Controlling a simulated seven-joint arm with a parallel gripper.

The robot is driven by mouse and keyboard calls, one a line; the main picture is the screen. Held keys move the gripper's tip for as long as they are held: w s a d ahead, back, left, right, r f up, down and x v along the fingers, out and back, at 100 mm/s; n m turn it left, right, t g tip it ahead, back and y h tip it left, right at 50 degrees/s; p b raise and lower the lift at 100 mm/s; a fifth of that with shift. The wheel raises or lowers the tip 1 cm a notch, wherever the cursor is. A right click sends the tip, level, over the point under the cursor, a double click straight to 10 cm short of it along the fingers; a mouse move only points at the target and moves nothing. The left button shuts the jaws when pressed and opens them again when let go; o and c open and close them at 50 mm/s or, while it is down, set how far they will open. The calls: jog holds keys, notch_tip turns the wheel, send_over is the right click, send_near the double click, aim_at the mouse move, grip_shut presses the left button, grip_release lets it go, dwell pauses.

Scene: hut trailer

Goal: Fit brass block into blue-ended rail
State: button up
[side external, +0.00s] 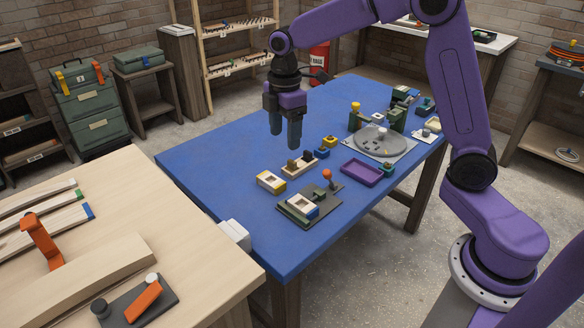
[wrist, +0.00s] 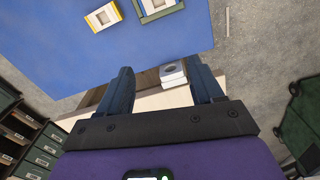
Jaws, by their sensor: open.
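The rail with a blue end (side external: 315,212) is cream, has a rectangular opening, and sits in a dark green fixture (side external: 291,216) near the front of the blue table. Part of it shows at the top of the wrist view (wrist: 151,5). I cannot tell for sure which piece is the brass block; small brownish blocks (side external: 308,155) stand on a cream holder behind the rails. My gripper (side external: 285,146) is open and empty, pointing down above the left part of the table. Its two fingers (wrist: 163,86) are spread in the wrist view.
A purple tray (side external: 362,173), an orange knob (side external: 326,174) and a grey turntable (side external: 378,143) stand to the right. The table's left part is clear.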

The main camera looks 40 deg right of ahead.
jog(key=w+d+f, duration=0.2)
jog(key=w+d, duration=0.5)
jog(key=w, duration=0.1)
jog(key=n, duration=0.2)
send_over(292, 161)
notch_tip(292, 161, down, 3)
jog(key=f, duration=1.1)
jog(key=shift+s+a+f, duration=0.15)
jog(key=shift+s+f, duration=0.15)
jog(key=shift+f, duration=0.1)
jog(key=shift+w+f, duration=0.15)
jog(key=shift+f, duration=1.2)
jog(key=shift+w+f, duration=0.1)
jog(key=shift+f, duration=1.2)
jog(key=c, duration=1.1)
